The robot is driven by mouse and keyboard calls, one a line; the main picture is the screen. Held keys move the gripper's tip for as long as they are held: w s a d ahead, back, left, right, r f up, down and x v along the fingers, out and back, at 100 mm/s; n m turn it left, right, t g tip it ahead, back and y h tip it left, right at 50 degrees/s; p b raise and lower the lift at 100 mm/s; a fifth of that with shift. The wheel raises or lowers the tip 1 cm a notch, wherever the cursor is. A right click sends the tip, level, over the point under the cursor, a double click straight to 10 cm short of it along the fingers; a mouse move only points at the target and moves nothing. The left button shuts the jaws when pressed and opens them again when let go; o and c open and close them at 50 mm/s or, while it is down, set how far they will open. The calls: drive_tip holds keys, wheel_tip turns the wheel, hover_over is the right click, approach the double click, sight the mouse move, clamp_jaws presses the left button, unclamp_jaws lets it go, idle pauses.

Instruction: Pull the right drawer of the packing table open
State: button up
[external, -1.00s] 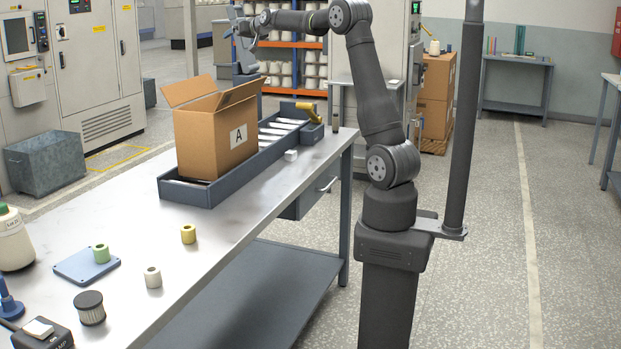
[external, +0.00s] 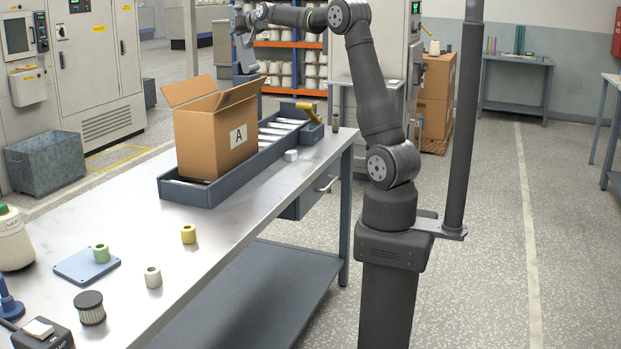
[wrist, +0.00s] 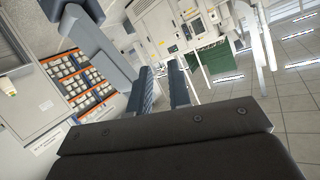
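The packing table (external: 215,250) has a grey drawer (external: 300,205) under its top, at the far end of the side facing my base. The drawer looks shut, with a pale bar handle (external: 328,184) on its front. My gripper (external: 243,48) is high beyond the carton, at the far left end of my raised arm, well away from the handle. In the wrist view, its two blue-grey fingers (wrist: 160,72) stand apart with nothing between them. The drawer does not show in the wrist view.
An open carton (external: 210,135) marked A sits on a roller tray (external: 190,193) on the table. A small white block (external: 291,155) and a dark bobbin (external: 335,124) stand near the edge above the drawer. Floor beside my base is clear.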

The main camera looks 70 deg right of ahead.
drive_tip(key=s+d+f+m+g+y, duration=0.1)
drive_tip(key=s+d+m+y, duration=0.3)
drive_tip(key=s, duration=1)
drive_tip(key=s+d+f+m+g+h, duration=0.15)
drive_tip(key=s+d, duration=0.55)
drive_tip(key=s, duration=0.7)
drive_tip(key=s+a+r+m+t+y, duration=0.1)
drive_tip(key=s+a+r+m+t, duration=0.15)
drive_tip(key=s, duration=0.65)
drive_tip(key=s+a+r+m+t+y, duration=0.1)
drive_tip(key=s+a, duration=0.3)
drive_tip(key=s, duration=0.4)
drive_tip(key=s+a+r+m+t+y, duration=0.15)
drive_tip(key=s+a, duration=0.25)
drive_tip(key=s, duration=0.5)
approach(331, 185)
drive_tip(key=shift+t, duration=0.25)
drive_tip(key=x, duration=1)
drive_tip(key=shift+w+d+f, duration=0.1)
drive_tip(key=shift+w+f, duration=0.15)
drive_tip(key=shift+f, duration=0.15)
clamp_jaws()
